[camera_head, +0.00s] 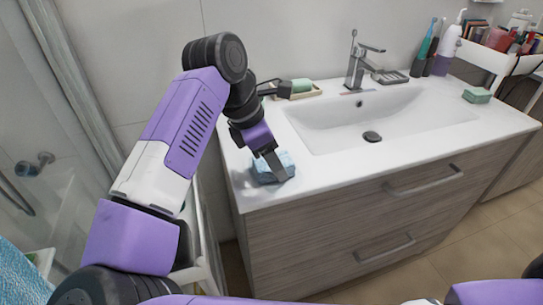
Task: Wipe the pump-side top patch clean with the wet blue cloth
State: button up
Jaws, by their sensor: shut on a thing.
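A light blue folded cloth (262,173) lies on the front left corner of the white vanity top (330,168). My gripper (276,168) points down at it, with its fingers shut on the cloth. The cloth appears to touch the countertop, and part of it is hidden behind the fingers. A purple bottle with a white pump head (447,48) stands at the back right of the vanity, far from my gripper. No distinct dirty patch can be made out; faint grey shading shows beside the cloth, and the surface under it is hidden.
The white sink basin (325,130) lies to the right of my gripper, with a chrome tap (357,65) behind it. A tray with a green item (302,87) stands at the back left. A green block (477,96) sits at the right. The front counter strip is clear.

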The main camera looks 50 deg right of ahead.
jog(key=shift+s+a+f, duration=0.2)
jog(key=shift+s, duration=0.15)
jog(key=shift+r+p, duration=1.2)
jog(key=shift+r, duration=2.4)
